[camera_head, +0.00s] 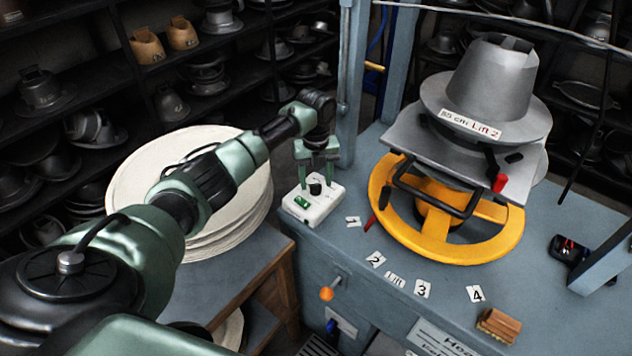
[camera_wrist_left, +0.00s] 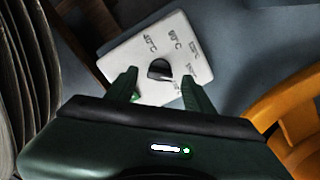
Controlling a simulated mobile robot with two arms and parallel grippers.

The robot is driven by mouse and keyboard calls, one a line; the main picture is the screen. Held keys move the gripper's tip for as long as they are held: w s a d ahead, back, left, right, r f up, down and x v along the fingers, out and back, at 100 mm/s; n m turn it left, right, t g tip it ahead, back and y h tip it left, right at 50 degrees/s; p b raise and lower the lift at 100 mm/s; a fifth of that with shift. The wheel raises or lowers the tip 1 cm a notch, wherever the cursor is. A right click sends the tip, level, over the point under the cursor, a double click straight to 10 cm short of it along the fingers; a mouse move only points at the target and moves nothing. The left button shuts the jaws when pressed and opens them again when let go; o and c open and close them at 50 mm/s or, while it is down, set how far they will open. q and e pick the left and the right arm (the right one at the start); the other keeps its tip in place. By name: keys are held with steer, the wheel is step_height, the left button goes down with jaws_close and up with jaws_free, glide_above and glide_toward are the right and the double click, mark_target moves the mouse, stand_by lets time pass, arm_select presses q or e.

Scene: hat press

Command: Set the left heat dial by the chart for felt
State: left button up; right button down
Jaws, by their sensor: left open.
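The left heat dial is a black knob (camera_head: 315,186) on a white box (camera_head: 323,208) at the left end of the blue-grey bench. The left wrist view shows the knob (camera_wrist_left: 160,70) on the white plate (camera_wrist_left: 121,55), with temperature marks in °C around it, too blurred to read surely. My left gripper (camera_head: 316,174) points down over the knob, fingers open on either side of it. Contact cannot be told. A white card (camera_head: 438,338) on the bench front, cut off by the lower edge, seems to be the heat chart; its felt line is not readable. My right gripper is out of view.
A yellow ring wheel (camera_head: 453,247) under the grey press plates and hat block (camera_head: 493,82) stands right of the dial box. Number cards, a brown block (camera_head: 498,326) and an orange knob (camera_head: 327,294) are along the front. Pale stacked discs (camera_head: 232,218) stand left.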

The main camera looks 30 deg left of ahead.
mark_target(316, 185)
arm_select(q)
step_height(316, 185, up, 7)
steer(key=shift+f+b, duration=0.1)
steer(key=shift+b, duration=0.5)
steer(key=shift+f, duration=0.1)
